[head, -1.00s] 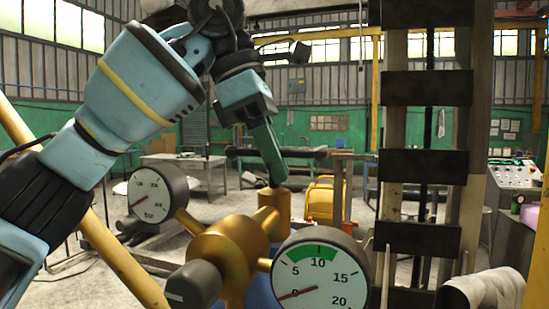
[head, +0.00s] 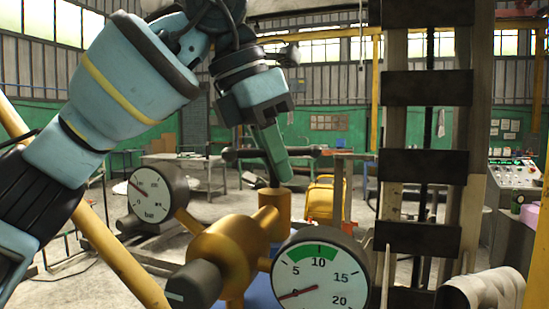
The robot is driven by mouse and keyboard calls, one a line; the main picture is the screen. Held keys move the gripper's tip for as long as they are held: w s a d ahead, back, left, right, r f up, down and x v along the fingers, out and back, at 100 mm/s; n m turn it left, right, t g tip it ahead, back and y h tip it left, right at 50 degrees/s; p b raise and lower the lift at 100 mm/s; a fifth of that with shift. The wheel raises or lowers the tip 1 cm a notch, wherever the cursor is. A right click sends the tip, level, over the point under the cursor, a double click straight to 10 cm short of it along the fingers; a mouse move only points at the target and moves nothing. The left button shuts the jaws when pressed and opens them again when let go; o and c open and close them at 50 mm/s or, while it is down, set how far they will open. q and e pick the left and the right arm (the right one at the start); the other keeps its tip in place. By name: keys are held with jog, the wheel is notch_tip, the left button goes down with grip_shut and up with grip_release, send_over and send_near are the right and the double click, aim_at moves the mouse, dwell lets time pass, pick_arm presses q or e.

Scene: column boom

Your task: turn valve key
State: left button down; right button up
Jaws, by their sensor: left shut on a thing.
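My left gripper (head: 272,150) comes down from above, its green fingers over the brass valve stem socket (head: 274,203). It is shut on the valve key (head: 304,152), whose dark crossbar with rounded ends sticks out on both sides of the fingers. The key's shaft is mostly hidden behind the fingers, above the socket. The brass valve body (head: 228,245) lies below left. A left gauge (head: 158,193) has its needle pointing to the upper left. A larger right gauge (head: 318,272) has a green band near 10 and its needle near zero. My right gripper is out of view.
A dark slatted column (head: 426,165) stands close on the right. A yellow slanted pipe (head: 118,258) runs at the lower left. A grey ribbed hose (head: 482,291) is at the lower right. A control panel (head: 514,174) and tables stand further back.

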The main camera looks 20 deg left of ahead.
pick_arm(q)
jog(key=n+y, duration=0.1)
jog(key=n, duration=0.1)
jog(key=n+t, duration=0.1)
jog(key=n, duration=0.2)
jog(key=shift+n+y, duration=0.3)
jog(key=shift+y, duration=0.1)
jog(key=n+y, duration=0.1)
jog(key=n, duration=0.2)
jog(key=n+y, duration=0.1)
jog(key=n, duration=0.1)
jog(key=shift+r+n+t, duration=0.1)
jog(key=shift+n+t, duration=0.2)
jog(key=shift+n, duration=0.1)
jog(key=c, duration=1.4)
grip_release()
jog(key=shift+c, duration=0.2)
jog(key=v, duration=0.7)
jog(key=shift+r, duration=0.35)
jog(key=shift+s+d, duration=0.1)
jog(key=shift+c, duration=0.5)
